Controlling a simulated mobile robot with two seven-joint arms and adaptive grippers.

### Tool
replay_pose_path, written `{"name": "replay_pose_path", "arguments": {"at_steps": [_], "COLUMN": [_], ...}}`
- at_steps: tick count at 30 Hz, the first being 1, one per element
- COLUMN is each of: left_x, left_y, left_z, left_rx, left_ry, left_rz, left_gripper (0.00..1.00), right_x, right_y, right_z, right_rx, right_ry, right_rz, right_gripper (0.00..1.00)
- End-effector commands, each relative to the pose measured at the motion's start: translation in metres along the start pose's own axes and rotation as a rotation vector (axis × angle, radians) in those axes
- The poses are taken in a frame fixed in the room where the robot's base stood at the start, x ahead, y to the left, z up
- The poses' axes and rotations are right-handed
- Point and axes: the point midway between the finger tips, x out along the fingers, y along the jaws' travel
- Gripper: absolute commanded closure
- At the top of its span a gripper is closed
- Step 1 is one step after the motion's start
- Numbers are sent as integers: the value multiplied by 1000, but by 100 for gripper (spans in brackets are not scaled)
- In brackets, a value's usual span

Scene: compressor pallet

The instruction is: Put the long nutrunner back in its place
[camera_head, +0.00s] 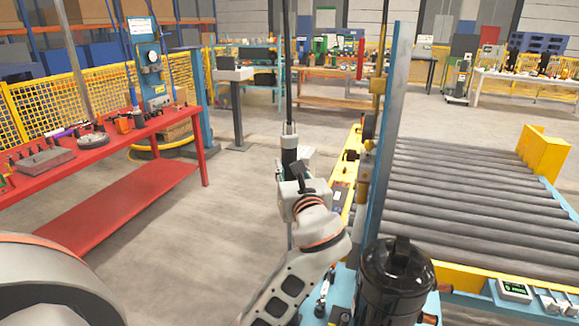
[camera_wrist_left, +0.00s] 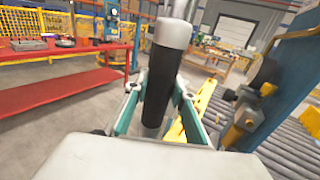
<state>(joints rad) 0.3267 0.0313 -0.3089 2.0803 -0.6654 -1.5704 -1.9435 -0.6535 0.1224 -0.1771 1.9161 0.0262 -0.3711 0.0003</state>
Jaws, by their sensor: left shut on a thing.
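The long nutrunner (camera_head: 289,148) is upright in the middle of the head view, with a dark line running up from its top. In the left wrist view the nutrunner (camera_wrist_left: 160,88) shows a black grip below a silver-grey head. My left gripper (camera_head: 290,172) is shut around its black grip. In the wrist view the green-edged fingers of my left gripper (camera_wrist_left: 157,100) lie on either side of the grip. The nutrunner's lower end is mostly hidden by my gripper and arm. I cannot make out its place for certain. My right gripper is out of view.
A blue post (camera_head: 388,110) with yellow fittings stands close to the right of the nutrunner. Beyond it is a roller conveyor (camera_head: 470,200). A black cylindrical tank (camera_head: 396,280) stands at the front. A red bench (camera_head: 120,205) with tools is left; open floor lies between.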

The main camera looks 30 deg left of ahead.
Motion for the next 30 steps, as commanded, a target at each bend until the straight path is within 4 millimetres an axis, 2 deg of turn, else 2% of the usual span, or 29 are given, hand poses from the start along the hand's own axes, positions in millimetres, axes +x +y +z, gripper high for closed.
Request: {"name": "replay_pose_path", "arguments": {"at_steps": [23, 24, 26, 30], "left_x": [0, 0, 0, 0], "left_y": [0, 0, 0, 0], "left_z": [-8, -8, -8, -10], "left_rx": [-3, -3, -3, -2], "left_ry": [-6, -6, -6, -4], "left_rz": [1, 1, 1, 0], "left_gripper": [100, 70, 56, 56], "right_x": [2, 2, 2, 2], "right_y": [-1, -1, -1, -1], "right_z": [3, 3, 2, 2], "right_rx": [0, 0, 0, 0], "right_ry": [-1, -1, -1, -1], "right_rz": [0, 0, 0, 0], "right_gripper": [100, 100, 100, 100]}}
